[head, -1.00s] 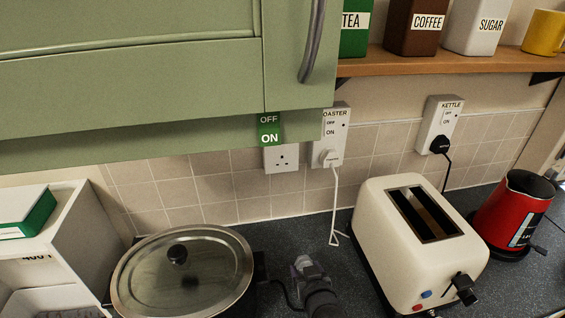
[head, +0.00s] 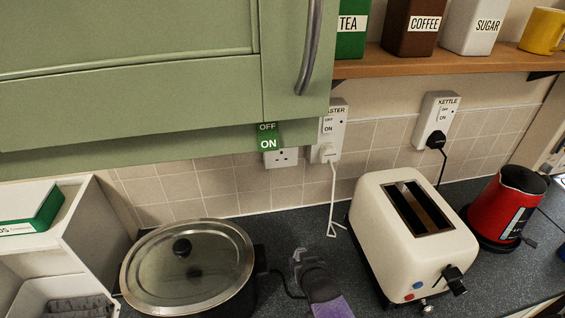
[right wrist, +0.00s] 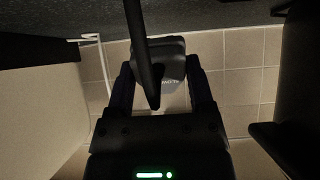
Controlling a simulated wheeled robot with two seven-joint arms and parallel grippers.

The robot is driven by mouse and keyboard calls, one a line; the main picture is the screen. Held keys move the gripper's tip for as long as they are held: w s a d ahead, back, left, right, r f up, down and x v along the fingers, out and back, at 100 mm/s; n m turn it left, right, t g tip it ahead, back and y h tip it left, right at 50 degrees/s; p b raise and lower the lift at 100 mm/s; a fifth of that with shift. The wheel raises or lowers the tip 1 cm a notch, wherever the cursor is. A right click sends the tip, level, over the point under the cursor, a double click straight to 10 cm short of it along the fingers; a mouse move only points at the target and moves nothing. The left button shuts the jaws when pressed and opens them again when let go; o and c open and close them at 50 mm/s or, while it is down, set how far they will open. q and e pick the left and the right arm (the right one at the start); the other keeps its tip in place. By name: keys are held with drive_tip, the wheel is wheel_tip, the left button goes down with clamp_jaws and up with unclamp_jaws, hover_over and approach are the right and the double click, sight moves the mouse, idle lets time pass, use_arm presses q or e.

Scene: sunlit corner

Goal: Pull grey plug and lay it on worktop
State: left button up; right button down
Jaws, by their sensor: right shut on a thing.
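The grey plug (right wrist: 174,64) is between the fingers of my right gripper (right wrist: 160,72) in the right wrist view, with small upside-down lettering on it. Its dark cord (right wrist: 142,45) crosses in front of it. In the head view my right gripper (head: 306,258) is low over the dark worktop (head: 285,225), between the slow cooker and the toaster. I cannot tell whether the plug touches the worktop. The left wall socket (head: 281,158) is bare, with its holes showing. My left gripper is not in view.
The slow cooker (head: 150,290) with a glass lid is left, the cream toaster (head: 375,215) right, the red kettle (head: 505,205) farther right. White toaster plug (head: 327,152) and black kettle plug (head: 436,140) sit in their sockets. A green cupboard (head: 120,100) overhangs the left side.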

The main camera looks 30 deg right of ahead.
drive_tip(key=shift+f+b, duration=0.5)
drive_tip(key=shift+f, duration=0.15)
drive_tip(key=shift+f+b, duration=0.55)
drive_tip(key=shift+f, duration=0.1)
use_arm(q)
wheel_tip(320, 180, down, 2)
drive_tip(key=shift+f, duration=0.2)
use_arm(e)
unclamp_jaws()
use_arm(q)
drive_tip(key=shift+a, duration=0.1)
